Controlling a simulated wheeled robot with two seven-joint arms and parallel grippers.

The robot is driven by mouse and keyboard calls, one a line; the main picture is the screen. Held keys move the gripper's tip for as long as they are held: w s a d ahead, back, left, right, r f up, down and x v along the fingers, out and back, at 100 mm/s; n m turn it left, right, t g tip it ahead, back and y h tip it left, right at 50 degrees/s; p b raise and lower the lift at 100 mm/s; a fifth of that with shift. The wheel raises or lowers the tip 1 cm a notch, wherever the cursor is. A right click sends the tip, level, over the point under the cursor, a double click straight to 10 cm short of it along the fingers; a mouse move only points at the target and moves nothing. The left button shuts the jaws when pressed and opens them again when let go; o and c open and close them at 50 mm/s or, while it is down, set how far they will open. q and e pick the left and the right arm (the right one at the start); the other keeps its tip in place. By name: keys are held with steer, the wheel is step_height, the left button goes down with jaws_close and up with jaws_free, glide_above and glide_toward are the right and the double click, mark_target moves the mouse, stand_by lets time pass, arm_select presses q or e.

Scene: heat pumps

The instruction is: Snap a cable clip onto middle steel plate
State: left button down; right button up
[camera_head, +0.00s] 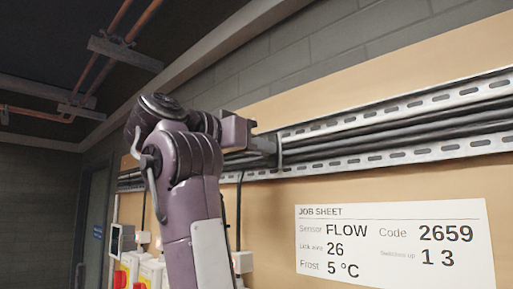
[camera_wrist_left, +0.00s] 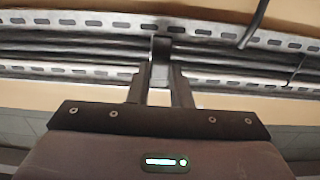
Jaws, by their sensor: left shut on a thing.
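My left gripper (camera_head: 270,147) is up against the wall-mounted cable run in the head view. In the left wrist view, its two fingers (camera_wrist_left: 160,92) are shut on a small dark grey clip (camera_wrist_left: 160,62). The clip stands out past the fingertips, across the black cables, and its far end meets or overlaps the edge of a slotted steel plate (camera_wrist_left: 85,19). I cannot tell whether it is seated. In the head view the slotted plates run above (camera_head: 400,108) and below (camera_head: 400,157) the cables. Which plate is the middle one is unclear. My right gripper is not in view.
Thick black cables (camera_head: 400,132) run between the slotted strips. A job sheet (camera_head: 395,245) is on the tan board below. Switch boxes with red and yellow parts (camera_head: 121,278) are at lower left. A thin dark cable (camera_wrist_left: 255,24) hangs across the strip in the wrist view.

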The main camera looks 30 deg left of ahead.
arm_select(q)
steer(key=shift+w, duration=0.1)
steer(key=shift+w+d, duration=0.15)
steer(key=shift+w, duration=0.1)
stand_by(0.7)
steer(key=c, duration=1.5)
jaws_free()
steer(key=shift+o, duration=0.5)
steer(key=shift+w, duration=0.1)
steer(key=b+v, duration=0.9)
steer(key=v, duration=0.5)
